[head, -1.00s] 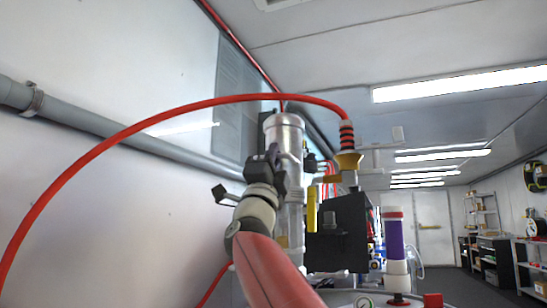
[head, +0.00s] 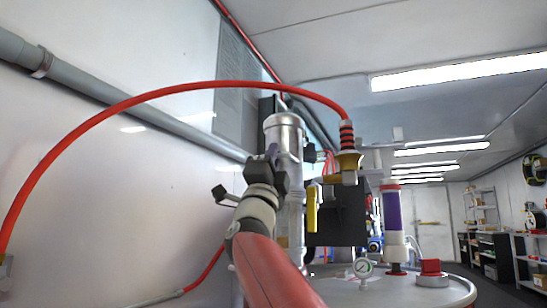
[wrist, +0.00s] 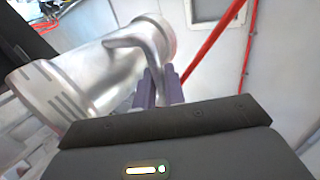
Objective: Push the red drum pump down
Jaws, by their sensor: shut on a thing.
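The pump is a silver metal cylinder (head: 284,135) standing upright at the middle of the head view. A red hose arches over it. In the wrist view the pump's metal body (wrist: 95,75) lies slantwise, with a curved metal handle (wrist: 145,40) at its upper end. My gripper (head: 272,157) is at the pump's near left side, just below its top. In the wrist view, the purple fingers of my gripper (wrist: 158,85) are shut on the curved handle. The fingers hide part of the handle, and my arm hides the pump's lower part.
A yellow lever (head: 311,208) and a dark box (head: 345,215) are right of the pump. A grey wall pipe (head: 95,96) runs along the left.

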